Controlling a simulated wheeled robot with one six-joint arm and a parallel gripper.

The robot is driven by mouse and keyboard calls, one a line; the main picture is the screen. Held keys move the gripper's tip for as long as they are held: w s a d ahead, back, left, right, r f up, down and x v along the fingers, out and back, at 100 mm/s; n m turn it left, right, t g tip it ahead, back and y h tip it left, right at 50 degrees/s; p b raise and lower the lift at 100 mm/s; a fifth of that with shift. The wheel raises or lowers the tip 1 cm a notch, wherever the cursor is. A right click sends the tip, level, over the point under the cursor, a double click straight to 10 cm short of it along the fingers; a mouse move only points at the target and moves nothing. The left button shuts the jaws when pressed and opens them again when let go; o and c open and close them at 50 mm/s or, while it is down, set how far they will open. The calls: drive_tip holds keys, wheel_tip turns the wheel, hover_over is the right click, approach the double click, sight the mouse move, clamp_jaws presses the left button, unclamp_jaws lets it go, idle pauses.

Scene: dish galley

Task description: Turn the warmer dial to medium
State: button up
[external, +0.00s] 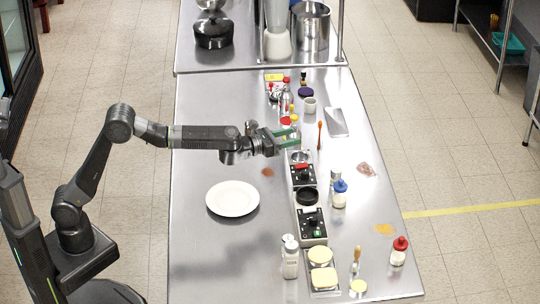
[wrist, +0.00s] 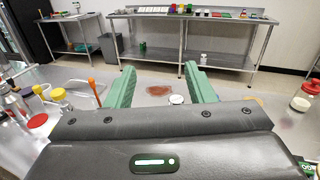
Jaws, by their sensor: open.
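Two small dark warmer units stand in a row on the steel counter. The farther control panel (external: 303,177) has a red mark and a dark dial. The nearer panel (external: 312,224) has a dark dial and a small green mark. The dial settings are too small to read. My gripper (external: 292,138) is open and empty, held above the counter beyond the farther panel and apart from both dials. In the wrist view its green fingers (wrist: 161,88) are spread wide with nothing between them. Neither dial is clearly seen there.
A white plate (external: 232,198) lies left of the warmers. A blue-capped jar (external: 340,194) stands close on their right, a white shaker (external: 290,258) in front. Bottles (external: 287,100) and an orange-handled utensil (external: 320,136) stand near my gripper. The counter's left side is mostly clear.

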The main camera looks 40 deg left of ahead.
approach(301, 175)
drive_tip(key=x, duration=0.5)
drive_tip(key=shift+s+r, duration=0.1)
drive_tip(key=shift+r, duration=0.2)
drive_tip(key=shift+w+d+f, duration=0.15)
drive_tip(key=shift+w+f, duration=0.1)
drive_tip(key=shift+w, duration=0.05)
drive_tip(key=shift+p+x, duration=0.6)
drive_tip(key=shift+x, duration=1.65)
drive_tip(key=shift+s, duration=0.1)
drive_tip(key=c, duration=1)
drive_tip(key=shift+f+b, duration=0.1)
drive_tip(key=shift+b, duration=0.25)
